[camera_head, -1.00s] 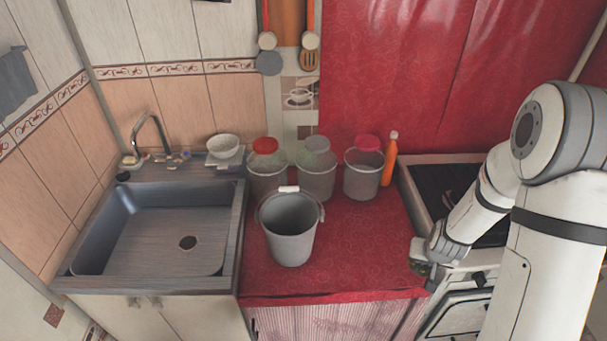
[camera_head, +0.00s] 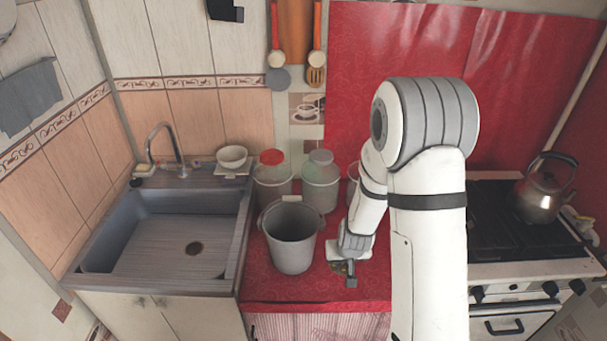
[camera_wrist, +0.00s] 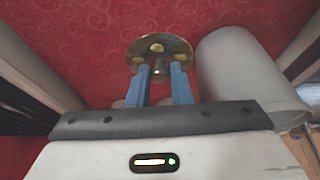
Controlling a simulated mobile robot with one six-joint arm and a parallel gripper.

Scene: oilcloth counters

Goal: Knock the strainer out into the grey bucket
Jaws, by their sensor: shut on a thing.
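The grey bucket (camera_head: 291,240) stands upright on the red counter, right of the sink, and its inside looks empty. It also shows at the right in the wrist view (camera_wrist: 238,68). My gripper (camera_head: 347,272) is low over the counter, to the right of the bucket and apart from it. In the wrist view its two blue fingers (camera_wrist: 160,82) are shut on a round brass-coloured thing, apparently the strainer (camera_wrist: 178,46), with several rounded lumps on it. In the head view the strainer is small, dark and mostly hidden by my gripper.
Lidded jars (camera_head: 320,184) stand behind the bucket; one is mostly hidden by my arm. The sink (camera_head: 155,245) is at the left, with a white bowl (camera_head: 232,156) behind it. A stove (camera_head: 530,245) with a kettle (camera_head: 541,196) is at the right.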

